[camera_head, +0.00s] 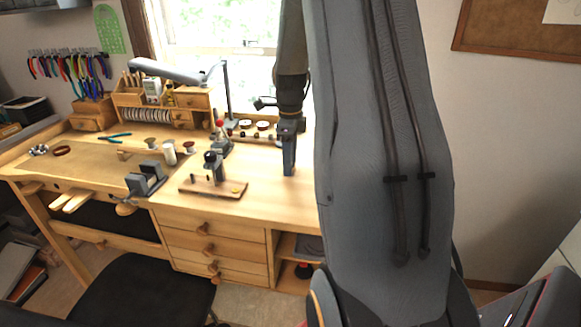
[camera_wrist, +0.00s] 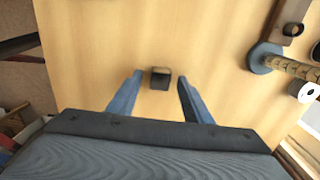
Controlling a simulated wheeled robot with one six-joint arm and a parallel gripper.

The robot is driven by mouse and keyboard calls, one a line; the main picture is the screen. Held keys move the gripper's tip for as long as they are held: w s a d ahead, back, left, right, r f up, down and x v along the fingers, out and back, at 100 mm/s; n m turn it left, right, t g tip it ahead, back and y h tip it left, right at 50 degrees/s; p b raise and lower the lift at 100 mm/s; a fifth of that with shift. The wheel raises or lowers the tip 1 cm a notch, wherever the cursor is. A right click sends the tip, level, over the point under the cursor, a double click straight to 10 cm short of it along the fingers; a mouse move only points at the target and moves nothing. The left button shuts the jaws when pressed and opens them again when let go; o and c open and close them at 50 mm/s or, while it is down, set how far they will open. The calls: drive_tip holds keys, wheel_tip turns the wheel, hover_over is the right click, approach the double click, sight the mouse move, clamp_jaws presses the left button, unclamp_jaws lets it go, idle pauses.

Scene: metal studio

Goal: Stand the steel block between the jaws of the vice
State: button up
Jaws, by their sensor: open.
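The steel block (camera_wrist: 160,78) is small and dark and rests on the bare wooden bench top in the wrist view. My gripper (camera_wrist: 160,77) is open, with one blue finger on each side of the block in that picture. Neither finger visibly touches it, and I cannot tell how far above the bench the tips are. In the head view my gripper (camera_head: 289,170) is low over the right part of the bench, and I cannot make out the block there. The grey vice (camera_head: 145,180) stands at the bench's front edge, left of my gripper, with a gap between its jaws.
A wooden board with a small upright tool (camera_head: 213,178) lies between the vice and my gripper. A white roll (camera_head: 169,153) stands behind the vice. A wooden organiser (camera_head: 165,105) and a lamp (camera_head: 170,72) are at the back. The bench (camera_head: 262,195) is clear around my gripper's front.

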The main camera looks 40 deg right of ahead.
clamp_jaws()
drive_tip(key=shift+r, duration=0.1)
